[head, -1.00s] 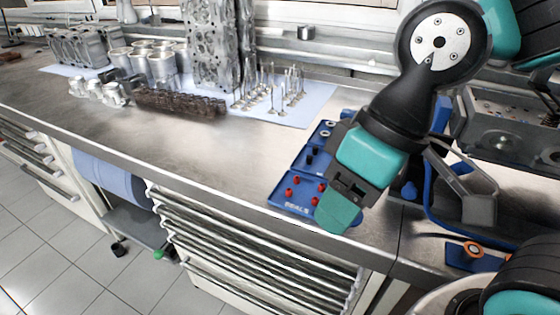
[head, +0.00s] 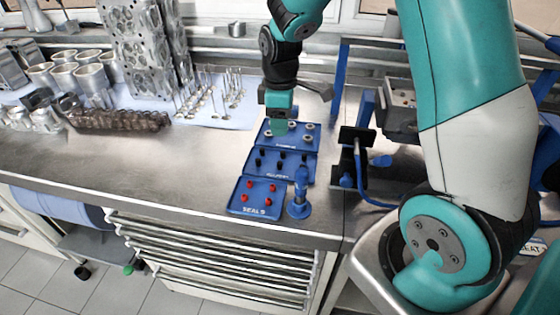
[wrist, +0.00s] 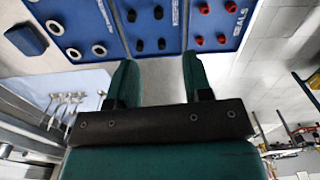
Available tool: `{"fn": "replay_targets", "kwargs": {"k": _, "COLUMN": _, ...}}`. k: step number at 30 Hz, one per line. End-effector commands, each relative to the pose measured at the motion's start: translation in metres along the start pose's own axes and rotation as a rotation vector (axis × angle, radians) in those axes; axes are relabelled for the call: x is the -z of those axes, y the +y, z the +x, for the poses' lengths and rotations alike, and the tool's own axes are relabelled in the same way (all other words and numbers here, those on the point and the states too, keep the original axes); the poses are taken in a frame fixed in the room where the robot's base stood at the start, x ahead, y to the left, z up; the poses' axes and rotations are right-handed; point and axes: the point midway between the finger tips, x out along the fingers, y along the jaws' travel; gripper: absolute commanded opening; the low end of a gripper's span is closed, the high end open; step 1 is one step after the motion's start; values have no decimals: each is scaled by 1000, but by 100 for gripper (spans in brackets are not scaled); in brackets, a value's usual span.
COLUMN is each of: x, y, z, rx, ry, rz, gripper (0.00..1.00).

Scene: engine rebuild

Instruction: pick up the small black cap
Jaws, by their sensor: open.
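Several small black caps (head: 279,165) stand in the middle section of the blue tray (head: 268,173) in the head view. They also show in the wrist view, where one cap (wrist: 139,45) stands just beyond my fingertips. I cannot tell which one the task means. My gripper (head: 279,127) points down over the back section of the tray, behind the caps in the head view. In the wrist view my gripper (wrist: 157,60) has its two teal fingers spread with nothing between them. No cap is held.
Metal rings (head: 308,138) lie in the back section and red seals (head: 249,184) in the front section. A blue stand (head: 300,195) rises beside the front section. Valves (head: 233,92) stand on a cloth at left. A blue frame and black plate (head: 357,140) stand at right.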

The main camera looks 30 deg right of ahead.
Motion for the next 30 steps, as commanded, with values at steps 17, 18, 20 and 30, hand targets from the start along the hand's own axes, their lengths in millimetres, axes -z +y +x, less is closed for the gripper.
{"fn": "replay_targets", "kwargs": {"k": 17, "x": 0, "y": 0, "z": 84, "rx": 2, "ry": 0, "rz": 0, "gripper": 46}}
{"fn": "replay_targets", "kwargs": {"k": 18, "x": 0, "y": 0, "z": 88, "rx": 2, "ry": 0, "rz": 1, "gripper": 46}}
{"fn": "replay_targets", "kwargs": {"k": 20, "x": 0, "y": 1, "z": 96, "rx": 4, "ry": -1, "rz": 1, "gripper": 46}}
{"fn": "replay_targets", "kwargs": {"k": 30, "x": 1, "y": 2, "z": 132, "rx": 1, "ry": 1, "rz": 1, "gripper": 46}}
